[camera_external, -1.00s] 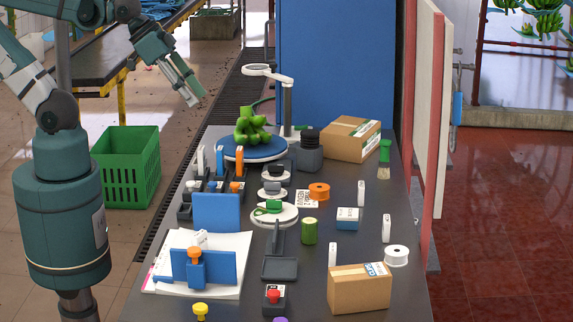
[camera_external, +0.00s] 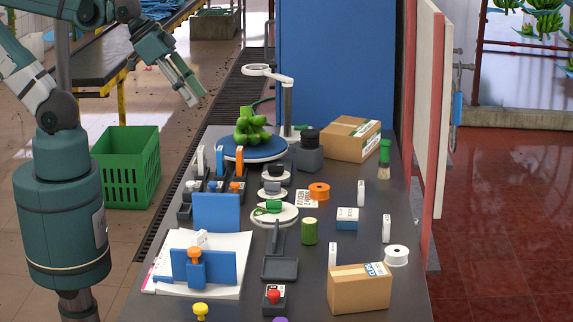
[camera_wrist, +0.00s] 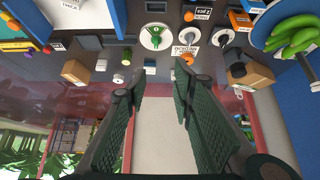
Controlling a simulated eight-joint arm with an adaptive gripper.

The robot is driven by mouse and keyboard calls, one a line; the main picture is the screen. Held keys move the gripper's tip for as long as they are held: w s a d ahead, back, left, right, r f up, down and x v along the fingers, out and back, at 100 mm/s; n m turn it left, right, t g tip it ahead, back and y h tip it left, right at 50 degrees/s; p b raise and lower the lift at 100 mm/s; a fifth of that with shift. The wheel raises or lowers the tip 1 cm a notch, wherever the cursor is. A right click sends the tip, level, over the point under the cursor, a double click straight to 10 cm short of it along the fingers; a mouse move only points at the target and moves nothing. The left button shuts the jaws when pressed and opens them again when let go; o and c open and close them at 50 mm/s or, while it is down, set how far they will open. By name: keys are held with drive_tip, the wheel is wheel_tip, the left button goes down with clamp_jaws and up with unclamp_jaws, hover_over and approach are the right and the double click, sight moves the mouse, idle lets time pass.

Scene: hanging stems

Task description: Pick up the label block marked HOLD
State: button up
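My gripper (camera_external: 190,92) is raised at the upper left in the external view, left of the table and well clear of everything on it. In the wrist view its two fingers (camera_wrist: 160,82) stand apart with nothing between them. Several small white blocks stand on the dark table: one at the right middle (camera_external: 361,193), one at the right edge (camera_external: 386,228) and one behind the front carton (camera_external: 332,254). A blue-and-white block (camera_external: 348,219) stands among them. The lettering is too small to read, so I cannot tell which block is marked HOLD.
Cartons stand at the front (camera_external: 355,293) and back right (camera_external: 350,139). Green bananas (camera_external: 251,127) lie on a blue round stand at the back. A magnifier lamp (camera_external: 287,100) rises behind. A blue fixture (camera_external: 216,212), an orange spool (camera_external: 319,191) and a white spool (camera_external: 397,255) crowd the table.

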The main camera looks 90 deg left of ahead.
drive_tip(key=shift+o, duration=0.5)
drive_tip(key=w, duration=0.2)
drive_tip(key=m+g+h+b, duration=0.1)
drive_tip(key=m+g+h, duration=0.45)
drive_tip(key=m, duration=1.25)
hover_over(388, 217)
drive_tip(key=a, duration=0.3)
wheel_tip(388, 217, down, 23)
drive_tip(key=g+y, duration=0.1)
drive_tip(key=g, duration=0.1)
drive_tip(key=shift+d+f, duration=0.3)
drive_tip(key=shift+f, duration=0.05)
drive_tip(key=shift+x, duration=1.25)
